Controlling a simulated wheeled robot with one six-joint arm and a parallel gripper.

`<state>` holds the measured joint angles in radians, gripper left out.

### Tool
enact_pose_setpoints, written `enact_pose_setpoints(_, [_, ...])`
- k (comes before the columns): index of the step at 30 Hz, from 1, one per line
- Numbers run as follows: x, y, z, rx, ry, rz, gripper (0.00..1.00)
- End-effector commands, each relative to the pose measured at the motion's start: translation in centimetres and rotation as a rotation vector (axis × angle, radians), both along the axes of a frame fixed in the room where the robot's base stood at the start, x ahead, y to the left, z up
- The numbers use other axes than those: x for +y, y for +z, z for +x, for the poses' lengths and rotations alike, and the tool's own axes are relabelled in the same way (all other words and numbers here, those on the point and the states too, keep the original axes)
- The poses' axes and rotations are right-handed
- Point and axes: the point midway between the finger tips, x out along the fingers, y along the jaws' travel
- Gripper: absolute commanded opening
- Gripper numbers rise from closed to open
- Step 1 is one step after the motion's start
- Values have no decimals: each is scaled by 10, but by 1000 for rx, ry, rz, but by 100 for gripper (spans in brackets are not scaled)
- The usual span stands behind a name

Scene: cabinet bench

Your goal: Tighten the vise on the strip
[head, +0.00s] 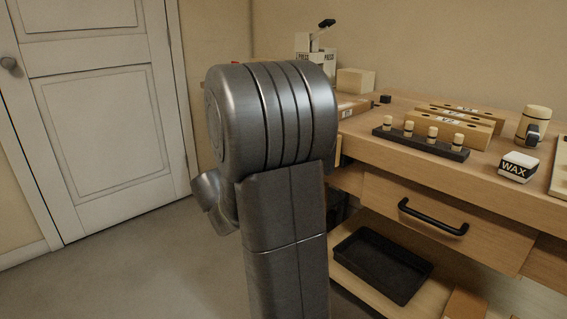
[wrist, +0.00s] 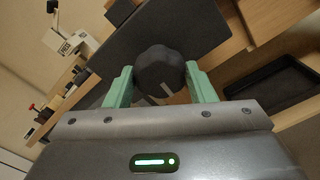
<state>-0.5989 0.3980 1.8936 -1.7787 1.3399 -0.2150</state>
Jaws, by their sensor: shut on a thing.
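In the wrist view, my gripper (wrist: 159,72) has its two green fingers on opposite sides of a dark round knob (wrist: 158,66) with a pale mark line. The fingers are shut on this knob, which appears to be the vise's. A dark flat plate (wrist: 190,30) lies behind the knob and looks like part of the vise. I cannot make out the strip. In the head view, my own arm hides the vise, the knob and my gripper.
The wooden bench (head: 400,158) carries a black peg rack (head: 420,143), a wax block (head: 518,167) and a white press box (head: 313,47). A drawer with a black handle (head: 432,217) is below. A black tray (head: 381,264) sits on the lower shelf. The floor toward the door (head: 108,120) is clear.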

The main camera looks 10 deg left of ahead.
Motion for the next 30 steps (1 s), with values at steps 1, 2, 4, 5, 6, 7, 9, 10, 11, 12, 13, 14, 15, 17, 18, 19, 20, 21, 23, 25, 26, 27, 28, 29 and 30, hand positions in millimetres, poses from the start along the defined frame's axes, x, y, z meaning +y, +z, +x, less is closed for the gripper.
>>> enact_pose_setpoints(1, [0,-4,0,-8,0,13,30])
enact_pose_setpoints(2, [0,-4,0,-14,0,21,30])
enact_pose_setpoints(4, [0,-1,0,-51,0,67,30])
enact_pose_setpoints(5, [0,-1,0,-72,-1,95,30])
enact_pose_setpoints(6, [-1,-1,0,-96,-1,127,30])
enact_pose_setpoints(7, [-1,-1,0,-113,-1,148,30])
enact_pose_setpoints(9, [-1,-1,0,-141,-1,183,30])
enact_pose_setpoints(10, [-1,-1,0,-149,-1,194,30])
enact_pose_setpoints(11, [-1,-1,0,-155,-1,201,30])
enact_pose_setpoints(12, [-1,-1,0,-159,-1,207,30])
enact_pose_setpoints(13, [-1,-1,0,-161,-1,209,30])
enact_pose_setpoints(14, [-1,-1,0,-161,-1,209,30])
enact_pose_setpoints(15, [-1,-1,0,-161,-1,209,30])
enact_pose_setpoints(17, [-1,-1,0,-160,-1,209,30])
enact_pose_setpoints(18, [-1,-1,0,-160,-1,209,30])
enact_pose_setpoints(19, [-1,-1,0,-160,-1,209,56])
enact_pose_setpoints(20, [-1,-1,0,-160,-1,208,62])
enact_pose_setpoints(21, [-1,-1,0,-160,0,207,68])
enact_pose_setpoints(23, [-1,-1,0,-160,0,207,68])
enact_pose_setpoints(25, [-1,-1,0,-161,-1,207,68])
enact_pose_setpoints(26, [-1,0,0,-161,-1,207,68])
enact_pose_setpoints(27, [-1,0,0,-161,-1,207,68])
enact_pose_setpoints(28, [-1,0,0,-161,-1,207,68])
enact_pose_setpoints(29, [0,0,0,-161,0,207,68])
enact_pose_setpoints(30, [0,0,0,-161,0,207,68])
